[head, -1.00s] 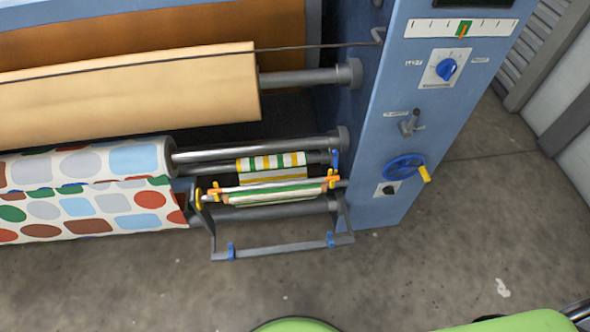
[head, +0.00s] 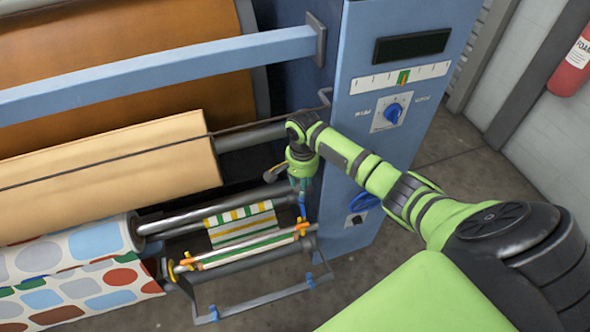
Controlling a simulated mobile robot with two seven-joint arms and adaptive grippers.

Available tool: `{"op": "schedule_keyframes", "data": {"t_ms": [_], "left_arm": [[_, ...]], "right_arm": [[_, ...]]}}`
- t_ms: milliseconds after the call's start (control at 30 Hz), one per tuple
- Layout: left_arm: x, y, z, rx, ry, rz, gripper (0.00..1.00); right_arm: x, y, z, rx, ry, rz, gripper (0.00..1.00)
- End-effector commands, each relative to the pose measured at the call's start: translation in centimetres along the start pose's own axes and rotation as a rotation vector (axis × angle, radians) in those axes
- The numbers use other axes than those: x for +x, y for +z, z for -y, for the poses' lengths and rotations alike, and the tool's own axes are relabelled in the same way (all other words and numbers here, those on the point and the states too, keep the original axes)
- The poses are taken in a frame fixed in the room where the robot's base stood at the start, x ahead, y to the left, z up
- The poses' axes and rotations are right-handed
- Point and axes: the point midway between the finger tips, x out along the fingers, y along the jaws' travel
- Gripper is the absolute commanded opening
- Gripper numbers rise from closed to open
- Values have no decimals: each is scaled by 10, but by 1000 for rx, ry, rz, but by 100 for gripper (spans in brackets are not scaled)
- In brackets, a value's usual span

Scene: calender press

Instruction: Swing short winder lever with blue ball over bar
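The small winder sits at the lower end of the machine, with a striped fabric strip (head: 243,222) on it. A silver bar (head: 245,249) with orange clamps runs across its front. A short blue lever (head: 302,206) stands at the bar's right end; I cannot make out its ball clearly. My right gripper (head: 297,183) hangs fingers-down just above this lever, close to the machine's side panel. Its fingers are small and partly hidden, so I cannot tell whether they are open or touching the lever. My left gripper is out of view.
A blue control cabinet (head: 345,215) stands right beside my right gripper, with a blue knob (head: 394,113). My arm partly covers the blue handwheel (head: 367,203). A tan roll (head: 110,180) lies to the left. A grey frame (head: 262,296) with blue hooks juts out below the bar.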

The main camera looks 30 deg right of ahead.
Motion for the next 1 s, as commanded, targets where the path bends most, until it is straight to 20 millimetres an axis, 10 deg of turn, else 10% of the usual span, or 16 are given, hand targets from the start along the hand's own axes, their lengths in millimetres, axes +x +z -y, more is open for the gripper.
{"op": "schedule_keyframes", "data": {"t_ms": [400, 767, 900, 1000], "left_arm": [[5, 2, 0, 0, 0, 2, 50], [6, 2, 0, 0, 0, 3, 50], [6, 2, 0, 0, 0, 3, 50], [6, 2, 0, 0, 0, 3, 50]], "right_arm": [[59, 1, 0, 1, 2, 1, 39], [67, 1, 0, -1, 0, -1, 39], [67, 0, 0, -1, 0, -1, 0], [67, 0, 0, -1, 0, -1, 0]]}}
